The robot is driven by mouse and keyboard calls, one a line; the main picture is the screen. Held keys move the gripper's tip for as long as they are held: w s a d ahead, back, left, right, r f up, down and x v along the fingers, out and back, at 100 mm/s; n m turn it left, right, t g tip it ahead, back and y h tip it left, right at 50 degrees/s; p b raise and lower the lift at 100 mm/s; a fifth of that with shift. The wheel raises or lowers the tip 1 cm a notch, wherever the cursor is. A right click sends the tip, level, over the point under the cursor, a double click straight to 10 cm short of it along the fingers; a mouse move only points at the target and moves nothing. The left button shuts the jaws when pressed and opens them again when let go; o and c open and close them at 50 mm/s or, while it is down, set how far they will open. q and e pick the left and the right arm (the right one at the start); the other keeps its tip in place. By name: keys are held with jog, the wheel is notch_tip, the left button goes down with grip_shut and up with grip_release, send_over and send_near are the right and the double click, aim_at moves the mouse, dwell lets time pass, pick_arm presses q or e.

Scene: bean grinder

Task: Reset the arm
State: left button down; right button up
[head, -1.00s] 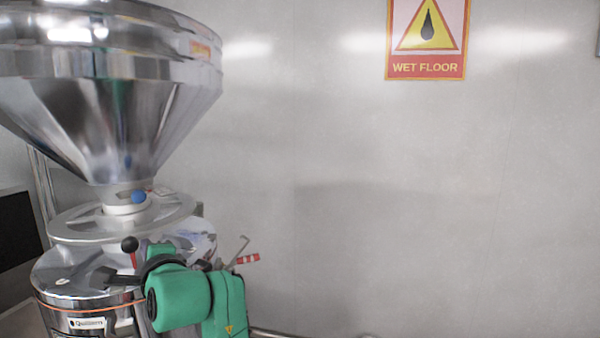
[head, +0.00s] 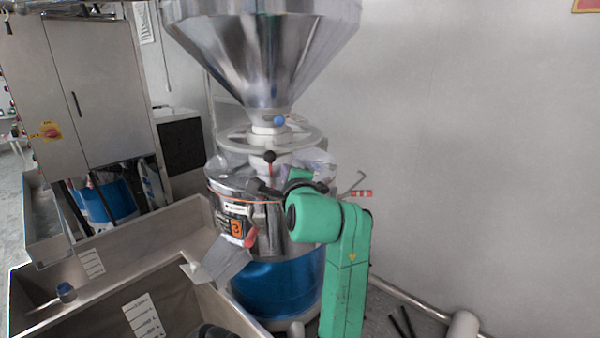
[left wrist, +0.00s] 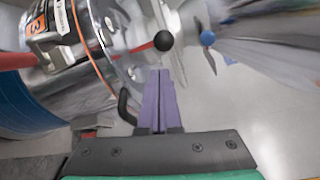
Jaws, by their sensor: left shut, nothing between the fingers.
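The bean grinder stands left of centre in the head view, with a steel hopper (head: 262,50) on top, a steel body (head: 290,225) and a blue lower part (head: 280,285). A lever with a black ball knob (head: 269,157) rises from it; the knob also shows in the left wrist view (left wrist: 164,40). My left gripper (head: 258,188) is at the grinder's upper body, just below the knob. Its purple fingers (left wrist: 160,75) are together with nothing between them. Whether they touch the grinder I cannot tell. My right gripper is not in view.
A steel trough (head: 150,250) lies at the front left, below the grinder's spout (head: 222,260). A grey cabinet (head: 105,85) stands behind it. A pipe (head: 405,298) runs along the wall's foot at right. The space before the wall (head: 470,150) looks clear.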

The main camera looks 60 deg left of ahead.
pick_arm(q)
jog(key=s+a+b, duration=0.1)
jog(key=s+b, duration=0.1)
jog(key=s, duration=0.4)
jog(key=shift+s, duration=0.25)
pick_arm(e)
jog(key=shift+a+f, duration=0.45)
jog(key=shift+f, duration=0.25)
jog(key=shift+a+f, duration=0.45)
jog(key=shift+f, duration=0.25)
